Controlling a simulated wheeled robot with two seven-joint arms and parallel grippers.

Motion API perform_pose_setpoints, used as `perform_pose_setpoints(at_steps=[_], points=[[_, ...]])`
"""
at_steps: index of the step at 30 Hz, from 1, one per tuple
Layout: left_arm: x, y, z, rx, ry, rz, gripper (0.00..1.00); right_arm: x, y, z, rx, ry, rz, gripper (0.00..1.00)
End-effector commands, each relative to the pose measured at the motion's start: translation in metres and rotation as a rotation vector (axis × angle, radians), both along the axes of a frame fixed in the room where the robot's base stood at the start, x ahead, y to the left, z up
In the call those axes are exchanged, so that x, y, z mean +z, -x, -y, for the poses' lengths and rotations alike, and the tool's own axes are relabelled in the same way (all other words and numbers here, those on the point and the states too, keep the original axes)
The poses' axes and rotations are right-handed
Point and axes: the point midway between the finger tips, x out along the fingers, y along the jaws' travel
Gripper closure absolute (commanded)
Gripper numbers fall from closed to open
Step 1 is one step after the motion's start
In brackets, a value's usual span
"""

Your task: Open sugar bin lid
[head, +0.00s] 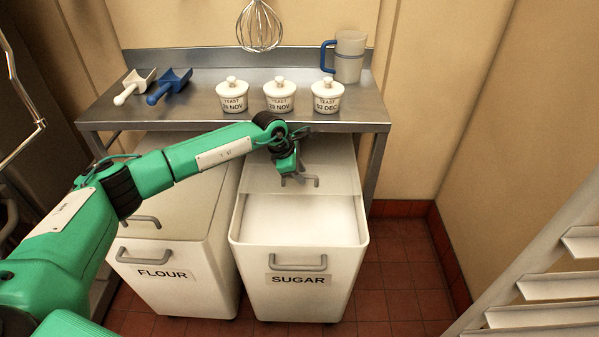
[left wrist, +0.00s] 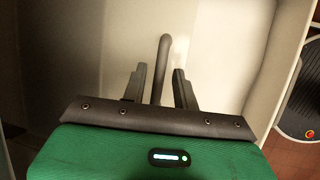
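The sugar bin (head: 345,265) is the white bin labelled SUGAR, at the middle of the head view. Its lid (head: 335,168) covers only the rear part; the front is open and shows white sugar (head: 300,218). My left gripper (head: 292,178) is at the grey lid handle (head: 315,181). In the left wrist view my left gripper (left wrist: 160,85) is open, with the handle (left wrist: 163,55) between its fingers and a gap visible on each side. My right gripper is not in view.
A flour bin (head: 160,250) with its lid on stands close at the left. Behind, a steel shelf (head: 200,116) overhangs the bins and holds several small jars, two scoops and a jug (head: 347,62). A rack (head: 545,290) stands at the right. Red-tiled floor (head: 400,270) is clear beside the sugar bin.

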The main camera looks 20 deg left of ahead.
Motion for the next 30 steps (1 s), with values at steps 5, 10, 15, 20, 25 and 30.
perform_pose_setpoints(at_steps=[5,10,15,20,25,30], points=[[0.0,0.0,0.0,0.0,0.0,0.0,0.66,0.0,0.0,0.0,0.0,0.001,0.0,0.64],[0.002,0.001,-0.001,0.0,0.0,0.0,0.66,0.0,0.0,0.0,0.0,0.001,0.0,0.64],[0.021,0.006,-0.008,0.0,0.001,0.004,0.66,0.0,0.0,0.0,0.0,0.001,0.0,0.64],[0.053,0.016,-0.019,-0.001,-0.001,0.003,0.66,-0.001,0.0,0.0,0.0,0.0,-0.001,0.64],[0.088,0.027,-0.032,0.0,-0.001,0.002,0.66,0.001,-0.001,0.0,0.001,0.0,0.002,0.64],[0.112,0.034,-0.04,0.001,0.001,0.002,0.66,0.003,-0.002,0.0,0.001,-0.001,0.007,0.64]])
